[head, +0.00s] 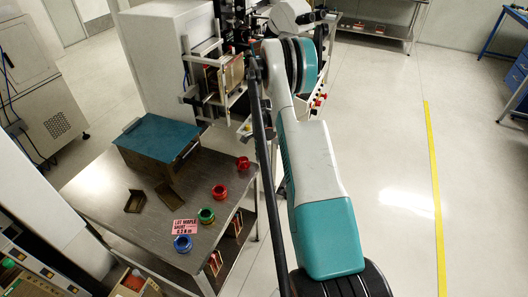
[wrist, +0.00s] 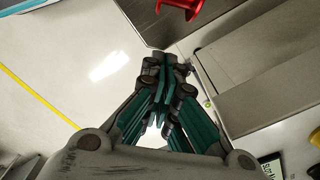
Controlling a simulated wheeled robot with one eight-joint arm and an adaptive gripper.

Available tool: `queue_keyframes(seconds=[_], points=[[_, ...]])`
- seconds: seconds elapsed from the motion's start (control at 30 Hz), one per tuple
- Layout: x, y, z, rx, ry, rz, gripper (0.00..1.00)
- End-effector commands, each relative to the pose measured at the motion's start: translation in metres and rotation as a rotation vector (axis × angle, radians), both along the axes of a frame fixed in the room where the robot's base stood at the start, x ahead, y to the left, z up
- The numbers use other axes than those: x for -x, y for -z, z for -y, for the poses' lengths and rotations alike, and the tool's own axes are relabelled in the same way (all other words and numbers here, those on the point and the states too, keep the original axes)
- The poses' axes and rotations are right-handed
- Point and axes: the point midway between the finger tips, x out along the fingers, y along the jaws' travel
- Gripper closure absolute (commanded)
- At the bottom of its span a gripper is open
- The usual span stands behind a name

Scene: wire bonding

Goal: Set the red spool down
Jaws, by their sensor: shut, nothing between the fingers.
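In the head view one red spool (head: 243,162) stands near the far right corner of the steel table, and another red spool (head: 219,191) stands nearer, along its right side. In the wrist view a red spool-like piece (wrist: 181,6) is cut off by the top edge, beyond my fingertips and apart from them; I cannot tell which red thing it is. My gripper (wrist: 167,62) is shut and empty in the wrist view. In the head view my gripper is not clearly visible behind my arm.
The steel table (head: 105,205) also holds a green spool (head: 206,215), a blue spool (head: 182,243), a pink label card (head: 185,227), small brown trays (head: 135,201) and a teal-topped box (head: 158,138). A white machine (head: 165,60) stands behind. The floor at right is clear.

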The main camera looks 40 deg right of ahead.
Motion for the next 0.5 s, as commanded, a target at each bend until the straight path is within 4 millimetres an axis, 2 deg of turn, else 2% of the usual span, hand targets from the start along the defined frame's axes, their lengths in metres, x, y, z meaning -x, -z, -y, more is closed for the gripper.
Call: queue_keyframes(seconds=[0.03, 0.2, 0.5], points=[[-0.003, 0.0, -0.009, 0.0, -0.003, 0.0, 1.0], [-0.009, -0.001, -0.022, 0.0, -0.002, 0.0, 1.0], [-0.011, -0.002, -0.027, 0.0, 0.0, 0.0, 1.0]])
